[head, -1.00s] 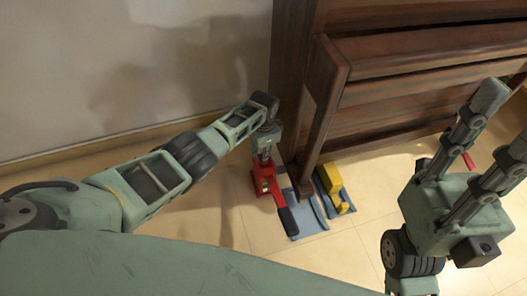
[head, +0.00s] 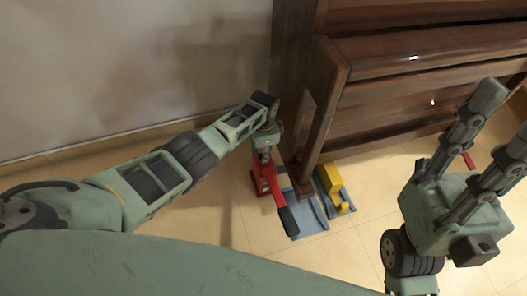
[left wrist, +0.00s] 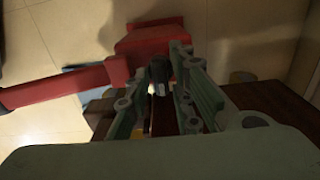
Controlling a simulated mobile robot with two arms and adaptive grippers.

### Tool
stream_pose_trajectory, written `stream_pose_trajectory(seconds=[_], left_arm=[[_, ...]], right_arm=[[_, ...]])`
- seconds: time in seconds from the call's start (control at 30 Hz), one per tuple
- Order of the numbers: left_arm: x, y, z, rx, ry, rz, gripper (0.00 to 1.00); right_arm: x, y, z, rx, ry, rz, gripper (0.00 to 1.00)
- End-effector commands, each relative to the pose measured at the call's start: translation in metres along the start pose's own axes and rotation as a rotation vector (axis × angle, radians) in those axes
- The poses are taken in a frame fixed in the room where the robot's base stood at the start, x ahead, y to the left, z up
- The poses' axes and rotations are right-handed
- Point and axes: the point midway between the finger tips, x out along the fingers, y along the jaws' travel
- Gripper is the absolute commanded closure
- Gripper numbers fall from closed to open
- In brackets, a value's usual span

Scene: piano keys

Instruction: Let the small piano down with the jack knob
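The brown piano (head: 420,50) stands against the wall, with its near leg (head: 312,150) coming down beside the red jack (head: 262,178). The jack is on the floor, its black-gripped handle (head: 288,221) pointing toward me. My left gripper (head: 266,145) reaches down onto the jack's top. In the left wrist view its fingers (left wrist: 160,85) lie on either side of a dark knob (left wrist: 160,70), with the red jack body (left wrist: 150,38) beyond. Whether they press on the knob is unclear. My right gripper (head: 503,120) is raised and empty, its fingers apart.
Blue pads (head: 318,215) lie on the floor by the piano leg. A yellow block (head: 331,178) sits on one of them. Another red handle (head: 468,160) shows near my right gripper. The floor (head: 335,255) in front is clear.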

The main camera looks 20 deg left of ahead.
Motion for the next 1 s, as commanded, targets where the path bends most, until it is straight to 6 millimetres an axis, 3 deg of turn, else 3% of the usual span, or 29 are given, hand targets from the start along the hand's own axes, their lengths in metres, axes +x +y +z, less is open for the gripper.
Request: stream_pose_trajectory(seconds=[0.4, 0.57, 0.73, 1.0], left_arm=[[-0.001, -0.001, 0.000, -0.002, 0.000, -0.001, 0.68], [-0.010, -0.001, -0.001, -0.001, 0.002, -0.002, 0.68], [-0.032, -0.001, 0.001, 0.000, 0.002, -0.003, 0.68], [-0.088, -0.002, 0.000, -0.001, 0.002, -0.004, 0.68]], right_arm=[[0.000, 0.001, -0.001, -0.001, -0.001, 0.002, 0.68], [0.000, 0.000, -0.001, 0.000, -0.002, 0.002, 0.68], [0.000, 0.000, 0.000, 0.000, -0.002, 0.002, 0.68], [0.000, 0.000, 0.000, 0.000, -0.002, 0.001, 0.68]])
